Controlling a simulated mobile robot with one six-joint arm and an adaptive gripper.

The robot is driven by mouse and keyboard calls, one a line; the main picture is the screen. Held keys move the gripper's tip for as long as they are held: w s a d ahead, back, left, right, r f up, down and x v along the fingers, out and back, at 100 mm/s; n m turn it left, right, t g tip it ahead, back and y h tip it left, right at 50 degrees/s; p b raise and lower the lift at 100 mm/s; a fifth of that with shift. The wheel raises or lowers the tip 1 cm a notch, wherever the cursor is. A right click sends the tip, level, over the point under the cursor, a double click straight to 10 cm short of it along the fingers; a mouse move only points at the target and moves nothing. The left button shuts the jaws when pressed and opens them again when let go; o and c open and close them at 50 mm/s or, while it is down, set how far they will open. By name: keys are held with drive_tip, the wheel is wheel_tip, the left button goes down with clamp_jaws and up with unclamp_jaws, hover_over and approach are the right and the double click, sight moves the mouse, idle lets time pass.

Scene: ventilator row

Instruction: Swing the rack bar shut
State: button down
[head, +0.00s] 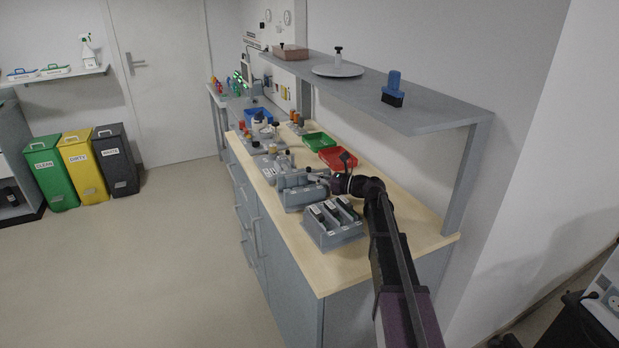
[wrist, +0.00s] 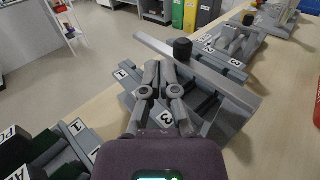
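The rack bar (wrist: 215,80) is a long pale grey bar with a black knob (wrist: 183,48), seen in the wrist view. It runs slantwise past the far side of a grey rack with numbered slots (wrist: 165,118), and its left end sticks out beyond the rack. The rack also shows in the head view (head: 290,198), partly behind my gripper (head: 318,178). My gripper (wrist: 160,70) is over the rack in the wrist view, its fingers together and empty. The fingertips are on the near side of the knob. I cannot tell whether they touch the bar.
Another grey rack holding dark items (head: 335,235) stands nearer me on the wooden counter (head: 420,225). Beyond are a red tray (head: 338,158), a green tray (head: 318,141) and another numbered rack (wrist: 232,42). A grey shelf (head: 430,112) overhangs the counter. The floor at left is clear.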

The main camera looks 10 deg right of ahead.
drive_tip(key=v, duration=1)
drive_tip(key=shift+s, duration=0.15)
